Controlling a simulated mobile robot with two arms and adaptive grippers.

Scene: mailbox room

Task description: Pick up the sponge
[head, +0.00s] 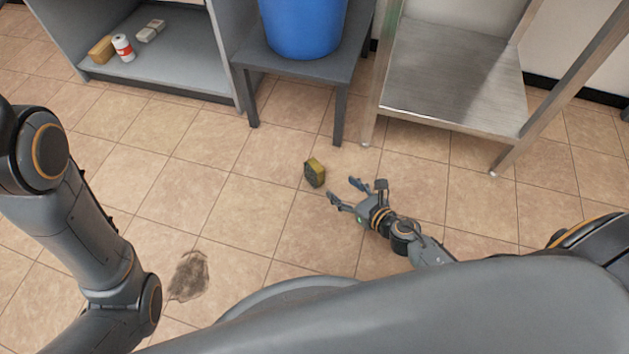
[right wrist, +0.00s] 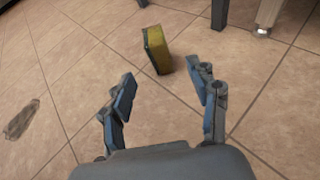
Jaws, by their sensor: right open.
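The sponge (head: 315,172) is a small yellow and dark green block on the tiled floor, in front of the small grey table. My right gripper (head: 344,190) is low over the floor, just to the right of and nearer than the sponge. Its fingers are open and empty, pointing toward the sponge. In the right wrist view the sponge (right wrist: 157,50) stands on an edge beyond the open fingertips (right wrist: 163,82), a little left of the right finger and apart from both. My left arm shows at the left of the head view, but its gripper is not in view.
A small grey table (head: 290,68) holds a blue bucket (head: 302,25). A steel table (head: 450,85) stands at the right. A grey shelf (head: 180,75) at the left holds several small items. A dark stain (head: 188,276) marks the floor. Floor around the sponge is clear.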

